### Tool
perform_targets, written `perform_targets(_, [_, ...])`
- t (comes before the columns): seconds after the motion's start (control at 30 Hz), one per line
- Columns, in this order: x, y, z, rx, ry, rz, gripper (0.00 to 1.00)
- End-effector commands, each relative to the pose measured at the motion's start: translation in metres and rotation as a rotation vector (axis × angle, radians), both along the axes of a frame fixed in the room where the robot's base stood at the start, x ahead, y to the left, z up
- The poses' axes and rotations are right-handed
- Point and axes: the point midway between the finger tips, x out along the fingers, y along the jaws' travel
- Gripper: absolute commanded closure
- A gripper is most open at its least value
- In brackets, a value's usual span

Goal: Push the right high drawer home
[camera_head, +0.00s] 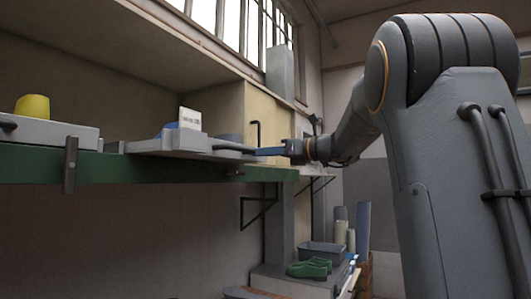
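A pale grey drawer-like tray (165,148) sticks out above the green bench edge, left of my gripper. It looks like the right high drawer, pulled out, though its label is not visible. A blue item, a white card (190,118) and a dark grey round item show in or behind it. A dark bar handle (232,148) is at its right end. My gripper (262,151) reaches in from the right, its blue fingers level with that handle and close to it. Contact cannot be told. The fingers are seen edge-on, so their opening is hidden.
A second grey box (50,132) at the left carries a yellow cup (33,106). The green bench edge (150,169) runs below both. Lower right, green shoe lasts (309,268) and a grey bin (322,255) stand on a low surface. My arm fills the right side.

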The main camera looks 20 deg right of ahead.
Motion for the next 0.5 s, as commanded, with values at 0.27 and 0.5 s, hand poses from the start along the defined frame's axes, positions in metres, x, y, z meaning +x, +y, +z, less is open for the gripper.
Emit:
perform_targets(0.27, [0.018, 0.015, 0.001, 0.0, 0.0, 0.002, 1.0])
perform_targets(0.5, [0.025, 0.02, 0.0, 0.0, 0.0, 0.001, 1.0])
